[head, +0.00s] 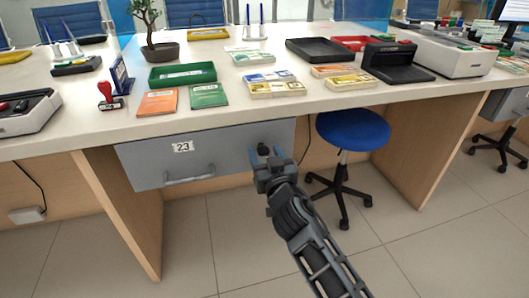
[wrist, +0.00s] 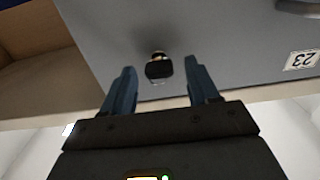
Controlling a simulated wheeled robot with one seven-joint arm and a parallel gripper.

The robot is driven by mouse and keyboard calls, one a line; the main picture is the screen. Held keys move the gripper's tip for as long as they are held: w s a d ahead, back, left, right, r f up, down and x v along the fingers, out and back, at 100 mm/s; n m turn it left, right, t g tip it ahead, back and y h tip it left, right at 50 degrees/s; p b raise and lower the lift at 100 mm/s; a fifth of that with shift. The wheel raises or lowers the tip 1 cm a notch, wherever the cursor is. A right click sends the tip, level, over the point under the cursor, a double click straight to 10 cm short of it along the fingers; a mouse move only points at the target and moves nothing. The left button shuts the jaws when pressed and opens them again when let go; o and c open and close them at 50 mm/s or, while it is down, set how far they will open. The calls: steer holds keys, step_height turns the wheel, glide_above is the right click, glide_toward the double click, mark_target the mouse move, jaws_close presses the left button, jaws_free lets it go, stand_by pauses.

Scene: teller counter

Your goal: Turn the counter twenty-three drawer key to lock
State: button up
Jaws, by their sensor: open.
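The grey drawer (head: 225,150) under the counter bears a label "23" (head: 183,147) and a bar handle (head: 190,178); it looks shut. The label also shows in the wrist view (wrist: 301,60), upside down at the right edge. The key (wrist: 158,67), with a dark head, sticks out of the drawer front; in the head view it is a small dark shape (head: 263,149) by my fingertips. My gripper (head: 268,153) is open, and in the wrist view its blue fingers (wrist: 155,82) stand on either side of the key head, with gaps visible on both sides.
A wooden side panel (head: 125,205) stands left of the drawer. A blue stool (head: 352,130) stands to the right, close to my arm. The counter top above holds a green tray (head: 182,76), booklets, banknote bundles and a red stamp (head: 107,95). The floor in front is clear.

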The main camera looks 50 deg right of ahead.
steer(key=shift+w+d, duration=0.2)
steer(key=shift+w, duration=0.1)
steer(key=shift+c, duration=0.3)
steer(key=c, duration=1)
